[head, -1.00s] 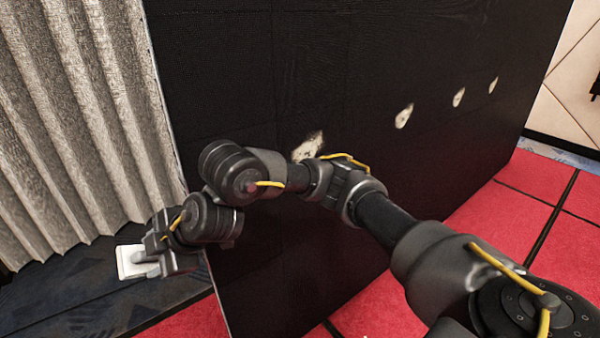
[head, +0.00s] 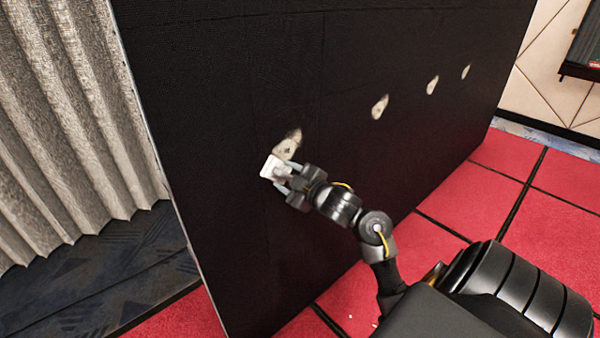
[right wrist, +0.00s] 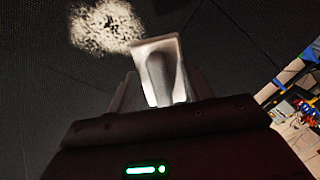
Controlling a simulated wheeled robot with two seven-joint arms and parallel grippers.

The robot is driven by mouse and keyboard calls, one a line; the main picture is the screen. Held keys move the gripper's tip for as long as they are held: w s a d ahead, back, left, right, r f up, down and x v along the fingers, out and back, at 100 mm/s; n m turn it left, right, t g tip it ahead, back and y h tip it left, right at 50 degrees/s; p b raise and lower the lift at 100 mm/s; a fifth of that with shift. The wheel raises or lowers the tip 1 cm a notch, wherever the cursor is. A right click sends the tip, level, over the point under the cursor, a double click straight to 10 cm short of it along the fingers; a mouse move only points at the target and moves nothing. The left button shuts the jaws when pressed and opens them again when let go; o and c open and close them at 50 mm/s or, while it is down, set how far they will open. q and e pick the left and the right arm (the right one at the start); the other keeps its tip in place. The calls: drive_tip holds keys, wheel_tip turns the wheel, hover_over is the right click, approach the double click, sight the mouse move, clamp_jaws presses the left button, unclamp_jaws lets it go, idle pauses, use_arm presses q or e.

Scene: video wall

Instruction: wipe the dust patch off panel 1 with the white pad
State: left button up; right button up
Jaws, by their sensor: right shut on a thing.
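My right gripper (head: 281,178) is shut on the white pad (head: 269,167) and holds it at the black video wall (head: 230,90). A pale, speckled dust patch (head: 289,144), the nearest in the row, lies just above and right of the pad in the head view. In the right wrist view the pad (right wrist: 171,50) stands upright in the fingers, with the dust patch (right wrist: 105,27) up and to its left. I cannot tell whether the pad touches the wall. My left gripper is in neither view.
More dust patches lie farther right along the wall, at the middle (head: 380,106), beyond it (head: 432,85) and near the far end (head: 466,71). A grey curtain (head: 70,120) hangs at the left. Red floor tiles (head: 480,200) are clear on the right.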

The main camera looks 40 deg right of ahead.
sight(290, 170)
drive_tip(key=d, duration=0.1)
drive_tip(key=s+d, duration=0.1)
drive_tip(key=d+h, duration=0.1)
drive_tip(key=shift+s+f+m, duration=0.2)
drive_tip(key=shift+f+m, duration=0.05)
drive_tip(key=shift+m, duration=0.15)
drive_tip(key=shift+d, duration=0.2)
drive_tip(key=shift+w+f+b, duration=0.2)
drive_tip(key=shift+w+b, duration=0.9)
drive_tip(key=shift+w, duration=0.9)
drive_tip(key=shift+w+r+b, duration=0.15)
drive_tip(key=shift+w+b, duration=0.25)
drive_tip(key=shift+w, duration=0.55)
drive_tip(key=shift+w+b, duration=0.35)
drive_tip(key=shift+w, duration=0.55)
drive_tip(key=shift+d, duration=0.15)
